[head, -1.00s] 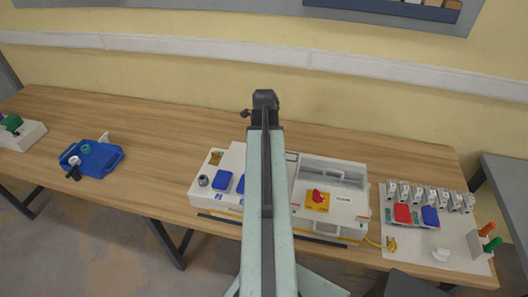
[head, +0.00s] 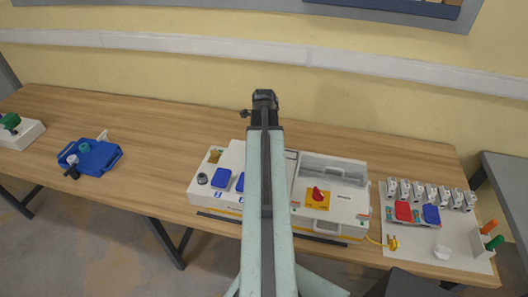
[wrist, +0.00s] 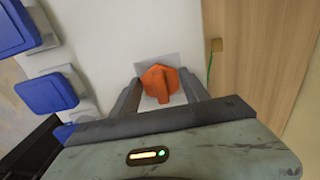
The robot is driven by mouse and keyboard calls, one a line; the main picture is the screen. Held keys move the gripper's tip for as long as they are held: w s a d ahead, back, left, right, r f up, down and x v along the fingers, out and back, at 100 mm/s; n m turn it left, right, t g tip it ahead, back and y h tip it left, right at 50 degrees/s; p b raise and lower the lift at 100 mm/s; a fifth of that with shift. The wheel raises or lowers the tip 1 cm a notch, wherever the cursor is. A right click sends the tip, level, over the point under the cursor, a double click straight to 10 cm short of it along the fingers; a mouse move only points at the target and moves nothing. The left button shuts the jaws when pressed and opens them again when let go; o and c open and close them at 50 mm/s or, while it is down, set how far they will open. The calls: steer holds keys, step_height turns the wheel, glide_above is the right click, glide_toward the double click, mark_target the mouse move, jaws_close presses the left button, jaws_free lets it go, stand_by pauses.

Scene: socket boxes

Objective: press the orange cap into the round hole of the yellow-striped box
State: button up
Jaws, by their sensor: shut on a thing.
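The orange cap (wrist: 160,82) is between the two fingers of my gripper (wrist: 161,88), which is shut on it. The cap is over a pale grey square patch on a white box face (wrist: 110,38) with blue lids on its left. The round hole is not visible, and I cannot tell whether the cap touches or sits in it. In the head view my arm hides the gripper and cap. The white box (head: 233,158) there has blue lids and a thin yellow stripe along its lower front; its right part is behind my arm.
A white box with a red switch (head: 318,194) stands to the right of my arm. Farther right, a white board (head: 398,248) carries several small switches and upright orange and green pieces. A blue tray (head: 103,161) lies at left. Bare wooden table (head: 170,130) lies between.

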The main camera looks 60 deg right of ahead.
steer(key=shift+f, duration=0.2)
steer(key=shift+f, duration=0.2)
steer(key=o, duration=1.5)
steer(key=shift+r, duration=0.1)
steer(key=shift+a, duration=0.1)
steer(key=shift+r, duration=0.1)
